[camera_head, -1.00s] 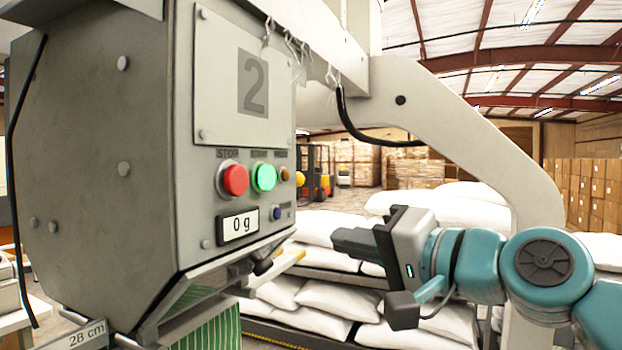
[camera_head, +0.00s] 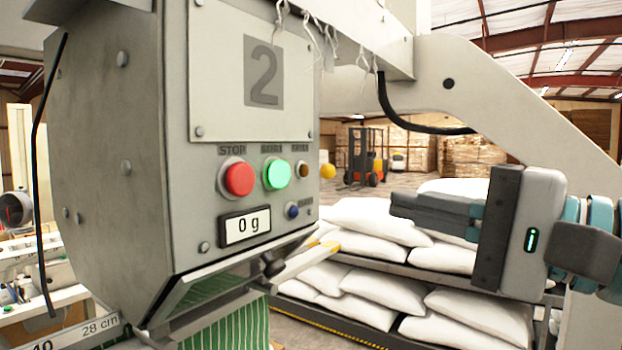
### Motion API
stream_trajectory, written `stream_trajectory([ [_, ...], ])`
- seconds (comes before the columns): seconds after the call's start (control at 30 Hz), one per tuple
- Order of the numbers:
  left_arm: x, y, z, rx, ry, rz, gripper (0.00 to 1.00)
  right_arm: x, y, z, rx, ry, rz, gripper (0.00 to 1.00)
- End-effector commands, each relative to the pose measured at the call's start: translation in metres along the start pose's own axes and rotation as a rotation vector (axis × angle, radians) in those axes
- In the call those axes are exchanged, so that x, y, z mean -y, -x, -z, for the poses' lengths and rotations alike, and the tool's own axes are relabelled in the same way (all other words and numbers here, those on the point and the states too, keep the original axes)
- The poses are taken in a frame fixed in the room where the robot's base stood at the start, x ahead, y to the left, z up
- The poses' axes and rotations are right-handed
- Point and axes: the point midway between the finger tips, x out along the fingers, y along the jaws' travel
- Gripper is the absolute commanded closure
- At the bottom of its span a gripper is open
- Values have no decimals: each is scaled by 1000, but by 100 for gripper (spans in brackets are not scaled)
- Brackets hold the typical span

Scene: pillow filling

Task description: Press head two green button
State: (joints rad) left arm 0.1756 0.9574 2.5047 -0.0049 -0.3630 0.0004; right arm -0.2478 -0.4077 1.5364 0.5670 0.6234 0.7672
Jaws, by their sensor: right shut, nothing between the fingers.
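The grey filling head (camera_head: 120,190) marked 2 stands at the left and centre. Its green button (camera_head: 277,174) is lit and sits right of the red STOP button (camera_head: 238,179). The display (camera_head: 246,229) below them reads 0 g. My right gripper (camera_head: 396,208) is shut and empty, its fingers pointing left towards the panel. Its tips are apart from the green button, to the right of it and a little lower in the picture. My left gripper is not in view.
A small amber lamp or button (camera_head: 303,169) and a blue button (camera_head: 292,211) are also on the panel. A yellow-tipped lever (camera_head: 305,262) sticks out below. White sacks (camera_head: 370,222) lie stacked behind my right gripper. A forklift (camera_head: 365,158) stands far back. Green striped fabric (camera_head: 240,328) hangs under the head.

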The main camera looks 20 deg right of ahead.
Motion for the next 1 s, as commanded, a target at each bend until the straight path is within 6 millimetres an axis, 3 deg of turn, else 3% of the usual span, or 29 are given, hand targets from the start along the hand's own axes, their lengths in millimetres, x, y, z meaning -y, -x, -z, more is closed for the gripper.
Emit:
stream_trajectory([
  [0.23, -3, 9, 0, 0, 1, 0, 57, 3, -18, 0, 4, -1, -2, 100],
  [0.73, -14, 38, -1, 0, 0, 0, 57, 2, -117, 3, 3, -1, -2, 100],
  [1.0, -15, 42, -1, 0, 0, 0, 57, 0, -137, 4, 1, 0, 0, 100],
])
